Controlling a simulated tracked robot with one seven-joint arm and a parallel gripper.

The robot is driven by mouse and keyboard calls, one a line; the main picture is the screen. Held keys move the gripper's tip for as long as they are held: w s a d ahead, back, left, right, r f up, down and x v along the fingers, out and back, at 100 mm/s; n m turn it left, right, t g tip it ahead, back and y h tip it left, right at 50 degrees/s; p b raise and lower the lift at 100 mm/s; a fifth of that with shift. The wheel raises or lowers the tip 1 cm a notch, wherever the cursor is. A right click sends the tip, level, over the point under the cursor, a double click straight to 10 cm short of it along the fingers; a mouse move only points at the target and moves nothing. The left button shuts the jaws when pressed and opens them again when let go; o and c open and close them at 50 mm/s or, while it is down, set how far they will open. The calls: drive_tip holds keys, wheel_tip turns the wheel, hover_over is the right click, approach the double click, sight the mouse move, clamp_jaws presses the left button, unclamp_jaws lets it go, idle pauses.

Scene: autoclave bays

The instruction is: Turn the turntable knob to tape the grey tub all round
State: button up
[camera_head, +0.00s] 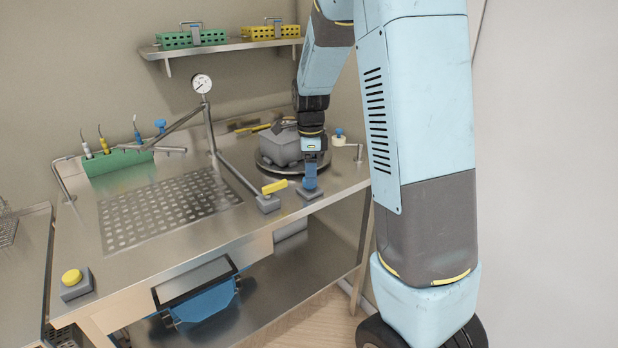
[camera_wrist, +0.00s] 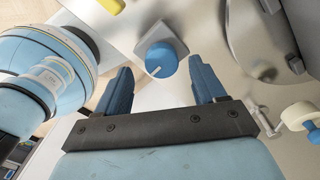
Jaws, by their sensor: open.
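The grey tub (camera_head: 280,147) sits on the round metal turntable (camera_head: 267,167) at the back right of the bench. The turntable's edge also shows at upper right in the wrist view (camera_wrist: 240,42). The blue turntable knob (camera_wrist: 160,58), with a white mark on its top, stands on a square grey base (camera_head: 309,194) in front of the turntable. My gripper (camera_wrist: 160,66) is open, with its blue fingers pointing toward the knob and one on each side of it in the wrist view. In the head view my fingers (camera_head: 311,174) largely hide the knob.
A cream and blue fitting (camera_head: 338,136) is right of the turntable. A gauge post (camera_head: 203,86) and perforated plate (camera_head: 165,210) are farther left. A yellow button (camera_head: 72,277) is at front left.

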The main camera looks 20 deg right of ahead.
wheel_tip(320, 180, up, 11)
idle(0.4)
drive_tip(key=shift+s, duration=0.1)
